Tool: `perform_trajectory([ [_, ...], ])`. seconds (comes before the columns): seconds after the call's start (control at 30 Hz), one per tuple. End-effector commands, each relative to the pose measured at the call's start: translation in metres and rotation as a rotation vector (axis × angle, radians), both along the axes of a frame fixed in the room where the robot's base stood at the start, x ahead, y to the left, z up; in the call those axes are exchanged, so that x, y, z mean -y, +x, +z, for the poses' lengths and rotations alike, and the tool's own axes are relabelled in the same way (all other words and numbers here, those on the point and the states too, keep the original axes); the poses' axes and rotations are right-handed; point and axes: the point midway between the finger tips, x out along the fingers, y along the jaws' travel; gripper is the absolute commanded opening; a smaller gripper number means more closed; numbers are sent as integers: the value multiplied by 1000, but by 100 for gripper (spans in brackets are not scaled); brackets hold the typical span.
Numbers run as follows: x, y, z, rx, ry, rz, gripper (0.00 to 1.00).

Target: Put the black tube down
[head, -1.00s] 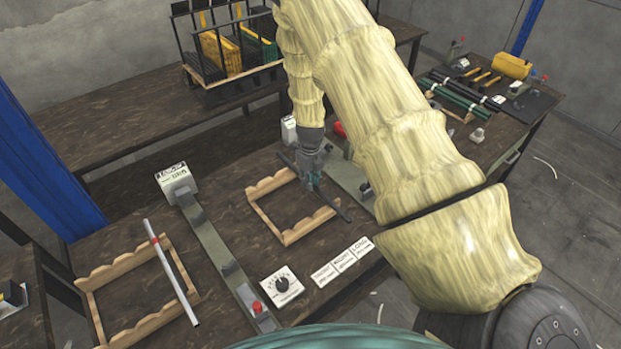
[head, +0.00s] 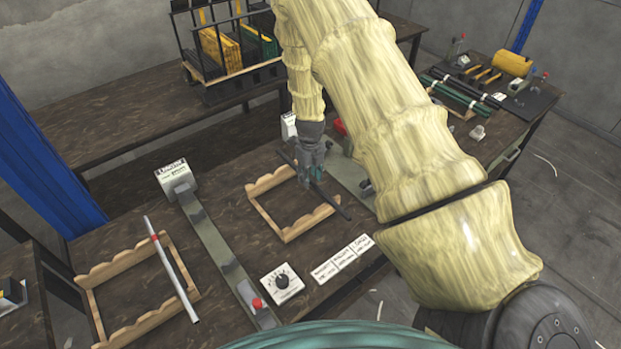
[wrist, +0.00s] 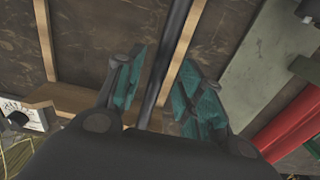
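The black tube (head: 341,209) lies along the right side of a wooden rack (head: 265,215) with scalloped rails on the middle of the table. I cannot tell whether it rests on the rails or sits just above them. My gripper (head: 316,178) is over the tube's middle, pointing down. In the wrist view, the tube (wrist: 176,30) runs between the two teal finger pads of my gripper (wrist: 163,95), with a gap on each side. The gripper is open around the tube. Part of the tube's middle is hidden by the gripper in the head view.
A second wooden rack (head: 95,308) at left holds a grey tube with a red band (head: 171,262). A rivet press rail (head: 215,245) stands between the racks. A dial box (head: 282,283) and label cards (head: 342,258) lie in front. Red parts (wrist: 290,130) are near the gripper's right.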

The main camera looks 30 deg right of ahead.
Motion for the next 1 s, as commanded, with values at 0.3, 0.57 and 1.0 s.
perform_trajectory([
  [0.3,0,0,43,2,-1,-1,38],
  [0.57,0,-1,81,1,-1,0,38],
  [1.0,0,-1,110,0,1,-1,38],
])
